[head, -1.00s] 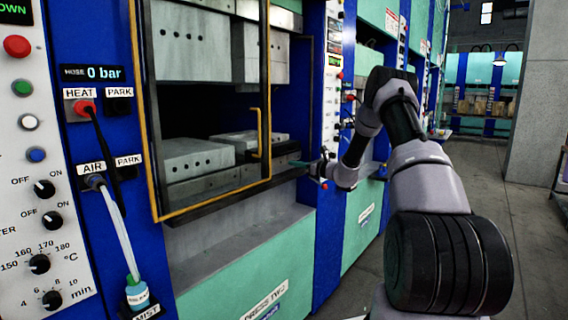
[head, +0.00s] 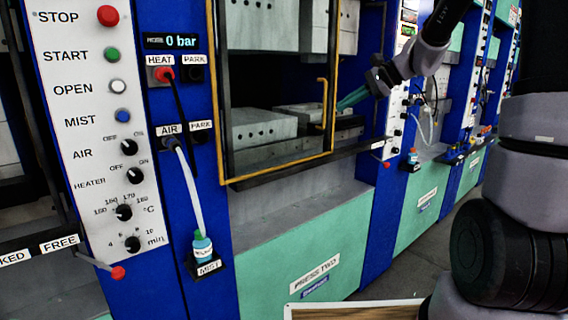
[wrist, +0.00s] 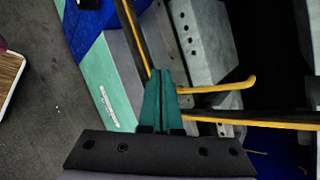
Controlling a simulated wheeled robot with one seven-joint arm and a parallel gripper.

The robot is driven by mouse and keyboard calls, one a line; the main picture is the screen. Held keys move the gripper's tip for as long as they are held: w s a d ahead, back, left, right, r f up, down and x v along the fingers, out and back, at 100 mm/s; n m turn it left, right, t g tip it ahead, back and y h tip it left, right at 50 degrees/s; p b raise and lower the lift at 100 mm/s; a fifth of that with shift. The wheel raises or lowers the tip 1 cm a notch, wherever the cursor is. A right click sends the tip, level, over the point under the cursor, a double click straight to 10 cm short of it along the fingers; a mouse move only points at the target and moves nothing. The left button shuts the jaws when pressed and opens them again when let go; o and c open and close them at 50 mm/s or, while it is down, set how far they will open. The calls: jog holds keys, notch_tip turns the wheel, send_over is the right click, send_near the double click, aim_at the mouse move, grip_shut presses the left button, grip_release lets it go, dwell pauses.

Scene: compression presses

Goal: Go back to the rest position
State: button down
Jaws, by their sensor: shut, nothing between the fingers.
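My gripper (head: 341,104) shows in the head view in front of the right part of a press's opening, its teal fingers pointing left. In the wrist view, the two teal fingers (wrist: 160,92) lie together with nothing between them. The press's yellow-framed guard door (head: 220,100) stands in front of the grey mould blocks (head: 262,125). Its yellow handle (head: 324,95) is just left of my fingertips in the head view. The handle also shows in the wrist view (wrist: 225,86), close to the fingers. I cannot tell whether they touch.
A control panel (head: 95,130) with buttons and knobs stands at the left. A mist bottle (head: 203,245) sits on a small ledge below the hose sockets. A wood-topped surface (head: 355,311) lies at the bottom edge. More presses line the right, with open floor (head: 385,268) before them.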

jog(key=s+d+r+n+t+h, duration=0.1)
jog(key=s+d+n+h, duration=0.2)
jog(key=s, duration=1)
jog(key=s+d+r+n+t+h, duration=0.1)
jog(key=s+d+n+h, duration=0.3)
jog(key=s, duration=0.8)
jog(key=shift+s+d+r+n+h, duration=0.15)
jog(key=shift+s+r+n+h, duration=0.35)
jog(key=shift+n, duration=0.7)
jog(key=shift+w+r, duration=0.2)
